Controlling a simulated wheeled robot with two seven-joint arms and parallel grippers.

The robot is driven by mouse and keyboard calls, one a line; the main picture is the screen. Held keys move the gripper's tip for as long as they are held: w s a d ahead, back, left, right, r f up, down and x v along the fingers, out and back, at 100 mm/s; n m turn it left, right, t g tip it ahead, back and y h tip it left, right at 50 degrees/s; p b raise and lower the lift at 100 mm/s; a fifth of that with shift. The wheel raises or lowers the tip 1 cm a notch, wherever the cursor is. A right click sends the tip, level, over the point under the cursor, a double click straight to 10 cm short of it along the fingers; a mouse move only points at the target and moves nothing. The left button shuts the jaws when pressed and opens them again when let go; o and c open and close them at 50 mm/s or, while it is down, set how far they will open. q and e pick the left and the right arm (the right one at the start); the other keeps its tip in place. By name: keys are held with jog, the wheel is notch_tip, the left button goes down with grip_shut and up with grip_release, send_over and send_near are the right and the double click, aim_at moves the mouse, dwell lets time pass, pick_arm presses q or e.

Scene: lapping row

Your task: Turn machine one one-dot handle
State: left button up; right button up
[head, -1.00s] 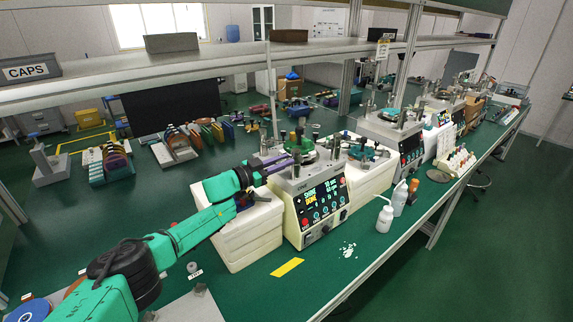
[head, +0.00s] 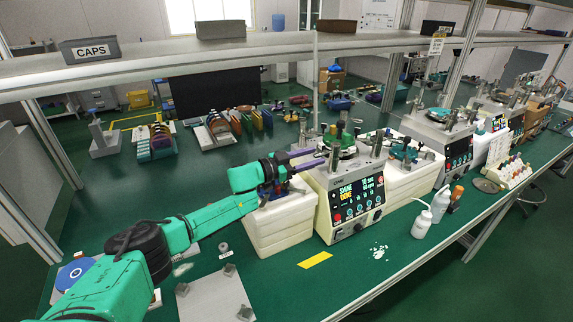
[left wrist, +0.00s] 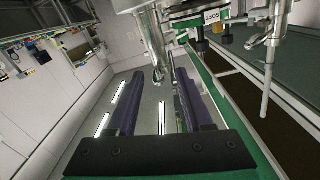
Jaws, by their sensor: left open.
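Machine one (head: 348,212) is probably the nearest cream bench machine, with a lit display and red buttons on its front. Green round parts and metal posts stand on its top. My left gripper (head: 316,158) has purple fingers and is open at the machine's upper left edge. In the left wrist view my left gripper (left wrist: 160,92) shows two dark fingers spread apart. A shiny metal post (left wrist: 156,55) shows beyond and between them; I cannot tell whether they touch it. The dot marks are too small to read, so I cannot tell which part is the one-dot handle.
A shelf (head: 240,52) runs above the bench. A part labelled SOFT (left wrist: 212,17) is at the wrist view's top.

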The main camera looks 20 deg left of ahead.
pick_arm(q)
jog(key=b+v, duration=0.2)
jog(key=v, duration=0.8)
jog(key=shift+s+a+b, duration=0.2)
jog(key=shift+b, duration=0.1)
